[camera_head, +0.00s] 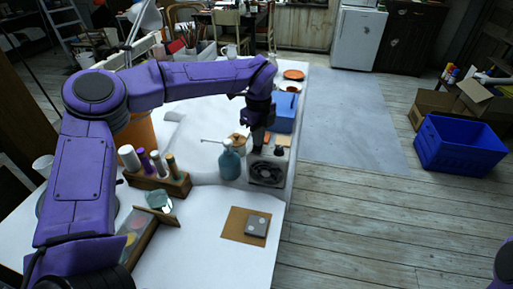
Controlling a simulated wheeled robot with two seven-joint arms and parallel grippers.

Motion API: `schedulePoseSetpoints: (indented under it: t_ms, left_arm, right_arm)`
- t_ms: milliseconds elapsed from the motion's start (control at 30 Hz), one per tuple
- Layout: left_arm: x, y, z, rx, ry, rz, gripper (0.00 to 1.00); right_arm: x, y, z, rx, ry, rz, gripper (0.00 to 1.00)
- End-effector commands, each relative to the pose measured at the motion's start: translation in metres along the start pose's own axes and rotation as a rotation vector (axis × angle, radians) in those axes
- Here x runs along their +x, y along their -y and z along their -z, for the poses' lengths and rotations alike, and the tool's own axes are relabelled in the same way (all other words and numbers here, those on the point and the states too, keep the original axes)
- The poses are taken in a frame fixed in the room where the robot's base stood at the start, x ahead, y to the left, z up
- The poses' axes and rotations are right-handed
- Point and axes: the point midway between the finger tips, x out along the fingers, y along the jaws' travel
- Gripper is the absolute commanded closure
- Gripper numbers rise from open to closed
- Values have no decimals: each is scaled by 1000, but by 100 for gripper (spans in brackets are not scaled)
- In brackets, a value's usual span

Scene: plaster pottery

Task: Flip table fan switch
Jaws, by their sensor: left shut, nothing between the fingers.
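A small grey table fan (267,174) stands near the right edge of the white-covered table, its dark round grille facing the front. My left gripper (258,146) points down from the end of the purple arm, right at the fan's top. It is shut and holds nothing. I cannot tell whether its fingers touch the fan. No switch can be made out on the fan; the gripper covers part of its top. My right gripper is out of view; only a purple piece of my right arm shows in the lower right corner.
A teal pump bottle (229,162) stands just left of the fan. A blue box (283,112) is behind it. A brown board (237,228) with a grey square block (257,226) lies in front. A wooden holder (160,182) with tubes is further left. A blue crate (460,147) sits on the floor.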

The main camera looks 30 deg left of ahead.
Motion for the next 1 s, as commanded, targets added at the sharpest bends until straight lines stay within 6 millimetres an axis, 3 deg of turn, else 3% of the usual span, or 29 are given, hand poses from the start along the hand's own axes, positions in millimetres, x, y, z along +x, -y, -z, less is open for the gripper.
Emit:
schedulePoseSetpoints:
  t_ms: [300, 1000]
  left_arm:
    - [0, -1, 0, 0, -1, -4, 100]
    - [-67, 0, 0, 0, 1, -1, 100]
  right_arm:
    - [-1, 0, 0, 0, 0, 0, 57]
    - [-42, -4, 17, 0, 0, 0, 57]
